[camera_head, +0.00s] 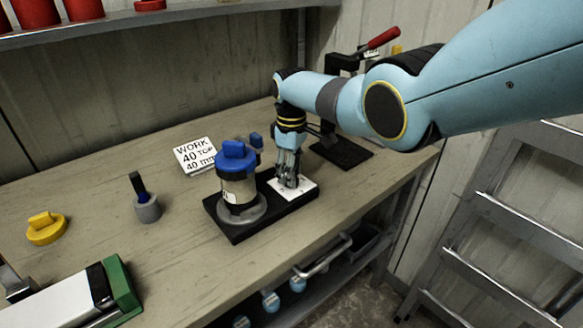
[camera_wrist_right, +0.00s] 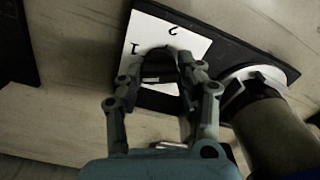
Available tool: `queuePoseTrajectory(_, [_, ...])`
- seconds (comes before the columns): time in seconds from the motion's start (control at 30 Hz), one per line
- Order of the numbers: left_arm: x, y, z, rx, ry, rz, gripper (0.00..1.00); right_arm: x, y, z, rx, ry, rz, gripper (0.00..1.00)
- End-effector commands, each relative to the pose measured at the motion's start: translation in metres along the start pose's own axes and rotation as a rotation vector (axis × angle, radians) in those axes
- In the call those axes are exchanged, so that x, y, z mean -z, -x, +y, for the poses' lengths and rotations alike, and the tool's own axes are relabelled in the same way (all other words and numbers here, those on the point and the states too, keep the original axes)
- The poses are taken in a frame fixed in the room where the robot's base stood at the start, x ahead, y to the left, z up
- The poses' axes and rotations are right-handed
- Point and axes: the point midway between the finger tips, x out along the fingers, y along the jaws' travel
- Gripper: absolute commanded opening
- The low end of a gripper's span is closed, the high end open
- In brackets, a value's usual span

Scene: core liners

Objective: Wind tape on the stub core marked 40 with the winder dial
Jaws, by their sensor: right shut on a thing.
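The winder has a black base (camera_head: 237,232) on the bench, with a white dial plate (camera_head: 301,190) at its right end. In the right wrist view the dial plate (camera_wrist_right: 197,42) shows the numbers 1 and 2. My right gripper (camera_head: 287,180) points down over the plate, shut on the dark dial knob (camera_wrist_right: 158,65), which its fingers partly hide. A blue-capped cylinder (camera_head: 238,185) with a dark band stands upright on a grey round seat at the base's left end. Its label is too small to read. A white card (camera_head: 195,155) behind it reads WORK, 40 TOP, 40 mm. My left gripper is not in view.
A grey ring with a dark upright piece (camera_head: 147,209) and a yellow capped piece (camera_head: 46,228) stand at left. A white and green block (camera_head: 121,287) lies front left. A black press with a red handle (camera_head: 383,38) stands behind my right arm. A ladder (camera_head: 500,210) is at right.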

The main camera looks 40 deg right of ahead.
Motion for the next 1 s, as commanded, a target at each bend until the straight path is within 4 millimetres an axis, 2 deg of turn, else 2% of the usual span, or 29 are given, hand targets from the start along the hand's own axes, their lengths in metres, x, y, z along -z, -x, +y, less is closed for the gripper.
queuePoseTrajectory(1.0, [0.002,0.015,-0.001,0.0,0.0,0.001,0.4,0.001,0.002,0.001,-0.001,-0.964,0.004,0.04])
